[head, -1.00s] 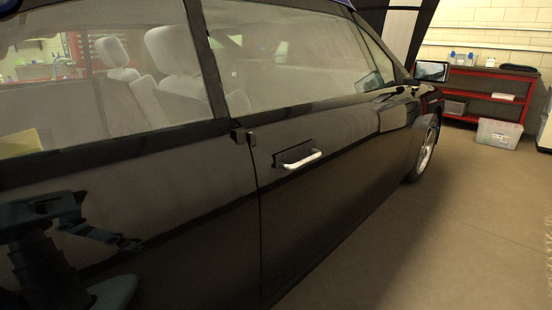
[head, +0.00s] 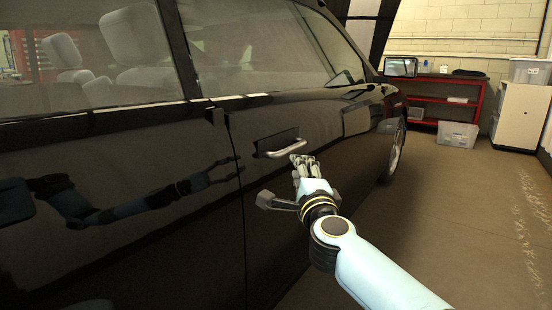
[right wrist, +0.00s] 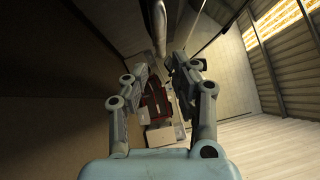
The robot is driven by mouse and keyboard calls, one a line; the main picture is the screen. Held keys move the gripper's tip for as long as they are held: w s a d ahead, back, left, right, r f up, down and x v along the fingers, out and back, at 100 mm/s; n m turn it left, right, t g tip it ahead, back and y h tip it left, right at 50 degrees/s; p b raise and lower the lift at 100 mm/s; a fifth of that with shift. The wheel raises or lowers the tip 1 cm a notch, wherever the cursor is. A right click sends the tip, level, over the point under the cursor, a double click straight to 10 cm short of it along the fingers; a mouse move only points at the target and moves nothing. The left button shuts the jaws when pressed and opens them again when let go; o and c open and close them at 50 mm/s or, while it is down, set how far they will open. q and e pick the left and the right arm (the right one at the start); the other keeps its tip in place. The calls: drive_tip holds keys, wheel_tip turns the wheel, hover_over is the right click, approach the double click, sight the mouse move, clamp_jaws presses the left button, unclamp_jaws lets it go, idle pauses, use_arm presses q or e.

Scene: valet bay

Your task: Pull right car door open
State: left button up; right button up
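The black car door (head: 290,220) is shut, its panel flush with the body. Its silver bar handle (head: 284,149) stands out from a dark recess near the door's rear edge. My right gripper (head: 283,181) is just below the handle, open and empty, its fingers spread toward the door. In the right wrist view the handle (right wrist: 158,25) is a pale bar beyond the gap between the fingertips (right wrist: 164,70). The fingers look apart from it. My left gripper is not in view.
A red shelf unit (head: 445,98), a clear bin (head: 457,133) and a white cabinet (head: 520,115) stand at the far wall. The floor (head: 450,210) beside the car is clear.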

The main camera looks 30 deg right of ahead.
sight(291, 150)
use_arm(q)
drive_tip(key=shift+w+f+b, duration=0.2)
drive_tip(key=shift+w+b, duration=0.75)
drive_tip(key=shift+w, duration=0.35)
use_arm(e)
drive_tip(key=shift+x, duration=5.25)
drive_tip(key=shift+d, duration=0.1)
clamp_jaws()
